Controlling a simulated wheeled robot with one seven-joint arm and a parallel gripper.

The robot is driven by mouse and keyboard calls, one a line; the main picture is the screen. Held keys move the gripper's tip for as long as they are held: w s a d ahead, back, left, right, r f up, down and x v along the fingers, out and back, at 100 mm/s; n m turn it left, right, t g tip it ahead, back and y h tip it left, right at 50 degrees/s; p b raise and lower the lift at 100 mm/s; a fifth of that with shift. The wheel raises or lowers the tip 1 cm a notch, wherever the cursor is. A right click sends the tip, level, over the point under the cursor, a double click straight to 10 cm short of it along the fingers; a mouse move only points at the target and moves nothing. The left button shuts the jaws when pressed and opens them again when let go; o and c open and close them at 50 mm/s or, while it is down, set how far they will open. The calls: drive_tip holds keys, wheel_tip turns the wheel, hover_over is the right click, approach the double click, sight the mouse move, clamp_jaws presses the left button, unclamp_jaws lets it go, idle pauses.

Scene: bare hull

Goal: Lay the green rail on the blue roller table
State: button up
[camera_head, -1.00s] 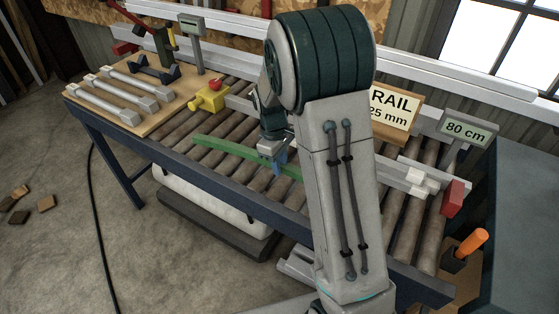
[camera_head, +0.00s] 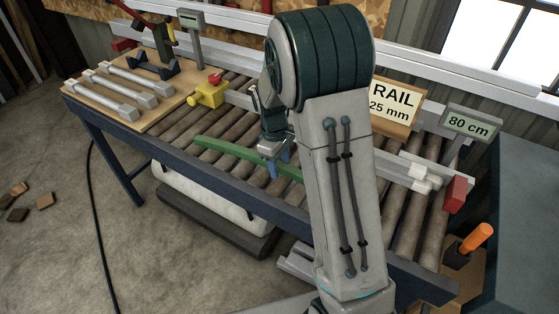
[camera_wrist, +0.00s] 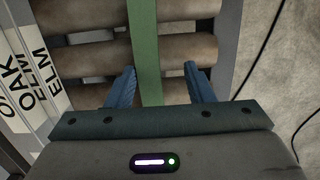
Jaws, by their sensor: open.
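The green rail (camera_head: 232,150) lies along the rollers of the blue roller table (camera_head: 118,157), near its front side. Its right end is hidden behind my arm. My gripper (camera_head: 279,168) is over the rail with its blue fingers apart. In the wrist view the rail (camera_wrist: 146,45) runs between the open fingers of my gripper (camera_wrist: 160,69). The left finger is close to the rail or touching it, and a clear gap shows on the right. The rail looks seated on the rollers, though its underside is hidden.
A wooden board with several grey bars (camera_head: 120,92) is at the table's left end. A yellow block with a red button (camera_head: 208,93) stands behind the rail. A rail sign (camera_head: 392,106), an 80 cm display (camera_head: 470,124) and a red stop (camera_head: 454,194) are at the right.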

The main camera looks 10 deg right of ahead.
wheel_tip(320, 180, up, 14)
drive_tip(key=w+a, duration=0.1)
idle(0.4)
drive_tip(key=shift+w+a+f, duration=0.1)
drive_tip(key=s+d+m+t+y, duration=0.1)
drive_tip(key=s+m+t, duration=0.2)
drive_tip(key=s+m, duration=0.6)
drive_tip(key=shift+s+r+t, duration=0.3)
drive_tip(key=shift+s+t, duration=0.1)
drive_tip(key=shift+s, duration=6.05)
drive_tip(key=shift+d, duration=0.1)
